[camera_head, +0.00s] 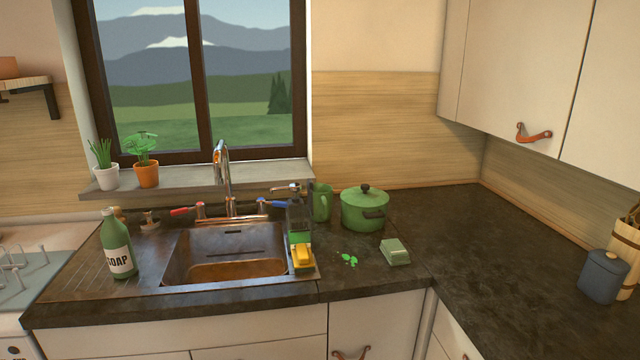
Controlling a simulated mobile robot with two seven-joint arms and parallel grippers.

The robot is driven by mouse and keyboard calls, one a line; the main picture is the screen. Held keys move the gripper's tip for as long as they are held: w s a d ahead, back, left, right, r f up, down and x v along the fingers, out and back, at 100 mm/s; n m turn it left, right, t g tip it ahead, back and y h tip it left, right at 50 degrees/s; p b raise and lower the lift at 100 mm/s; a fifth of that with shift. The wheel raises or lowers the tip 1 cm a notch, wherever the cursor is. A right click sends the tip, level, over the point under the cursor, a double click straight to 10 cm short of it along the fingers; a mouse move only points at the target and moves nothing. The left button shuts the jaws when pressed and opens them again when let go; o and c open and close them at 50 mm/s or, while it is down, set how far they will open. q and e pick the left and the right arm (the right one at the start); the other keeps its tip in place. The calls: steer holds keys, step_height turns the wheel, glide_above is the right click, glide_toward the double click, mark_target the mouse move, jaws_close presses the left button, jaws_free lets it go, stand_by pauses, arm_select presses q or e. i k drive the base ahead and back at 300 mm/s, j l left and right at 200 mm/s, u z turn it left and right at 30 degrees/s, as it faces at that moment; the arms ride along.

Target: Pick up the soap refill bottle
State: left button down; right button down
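A green soap refill bottle (117,248) with a white label reading "SOAP" stands upright on the ribbed drainer left of the sink.
The metal sink (175,262) with its tap (226,180) lies right of the bottle. A dark dispenser (299,217), yellow sponge (302,256), green pot (364,210) and green block (395,252) stand further right. A dish rack (30,262) is at the left. The right counter is largely clear.

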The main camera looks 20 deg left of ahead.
mark_target(118, 249)
steer(key=u, duration=1.8)
